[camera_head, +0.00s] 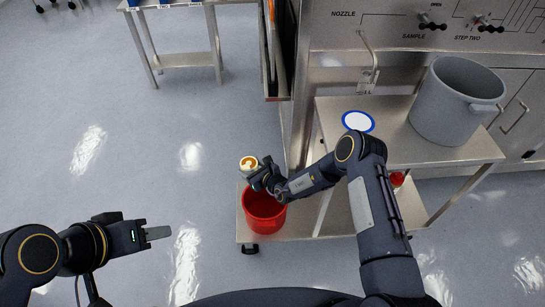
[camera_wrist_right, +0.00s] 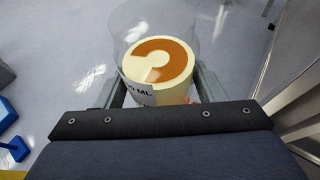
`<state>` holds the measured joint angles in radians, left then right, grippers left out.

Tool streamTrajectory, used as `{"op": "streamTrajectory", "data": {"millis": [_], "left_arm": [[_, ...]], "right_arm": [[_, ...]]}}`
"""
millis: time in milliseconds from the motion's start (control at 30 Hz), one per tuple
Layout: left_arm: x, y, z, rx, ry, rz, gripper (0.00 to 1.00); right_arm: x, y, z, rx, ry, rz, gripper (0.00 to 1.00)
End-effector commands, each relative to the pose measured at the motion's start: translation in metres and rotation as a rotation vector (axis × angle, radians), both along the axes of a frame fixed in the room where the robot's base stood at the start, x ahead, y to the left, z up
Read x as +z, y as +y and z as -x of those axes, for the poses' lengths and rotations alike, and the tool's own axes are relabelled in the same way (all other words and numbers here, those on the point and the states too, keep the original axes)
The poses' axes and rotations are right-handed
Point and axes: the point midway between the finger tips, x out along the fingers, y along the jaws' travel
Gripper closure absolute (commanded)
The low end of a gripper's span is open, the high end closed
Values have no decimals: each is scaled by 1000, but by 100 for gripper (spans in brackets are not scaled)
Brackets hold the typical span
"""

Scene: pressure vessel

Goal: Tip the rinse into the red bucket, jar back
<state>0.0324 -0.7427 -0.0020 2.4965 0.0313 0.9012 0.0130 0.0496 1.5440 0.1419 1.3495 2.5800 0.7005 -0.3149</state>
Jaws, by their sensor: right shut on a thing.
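The jar (camera_head: 249,163) is at the far-left edge of the red bucket (camera_head: 264,212), above it. In the right wrist view the jar (camera_wrist_right: 160,62) has clear glass walls, a cream body with an orange-brown ring, and a partly hidden label. My right gripper (camera_head: 262,174) is shut on the jar, its fingers on either side. I cannot tell the jar's exact tilt or whether liquid is in it. The bucket stands on the cart's low shelf, its inside partly covered by my gripper. My left gripper (camera_head: 158,233) is empty over the floor at left; its finger gap is unclear.
A steel cart (camera_head: 405,150) carries a large grey pot (camera_head: 455,100) and a white disc with a blue rim (camera_head: 358,121). A small red object (camera_head: 397,179) shows beneath its top. A steel panel with valves stands behind. A side table (camera_head: 185,60) is at the back. Floor at left is clear.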

Motion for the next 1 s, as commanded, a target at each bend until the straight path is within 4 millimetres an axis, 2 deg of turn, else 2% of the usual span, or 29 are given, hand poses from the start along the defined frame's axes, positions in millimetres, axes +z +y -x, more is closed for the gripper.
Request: {"op": "streamTrajectory", "data": {"millis": [33, 100, 200, 333, 500, 900, 1000], "left_arm": [[-14, 0, 0, 0, 0, 0, 60], [-21, 0, 0, 0, 0, 0, 60], [-30, 0, 0, 0, 0, 0, 60], [-36, 0, 0, 0, 0, 0, 60], [-39, 0, 0, 0, 0, 0, 60], [-37, 0, 0, 0, 0, 0, 60], [-43, 0, 0, 0, 0, 0, 60]], "right_arm": [[-34, 12, 5, -34, 7, -6, 70], [-64, 23, 11, -85, 6, -6, 70], [-99, 32, 18, -152, 1, -6, 70], [-130, 37, 28, -215, -4, -4, 70], [-147, 40, 35, -251, -10, -3, 70], [-148, 39, 36, -256, -8, -3, 70], [-150, 37, 36, -259, 1, -34, 70]]}}
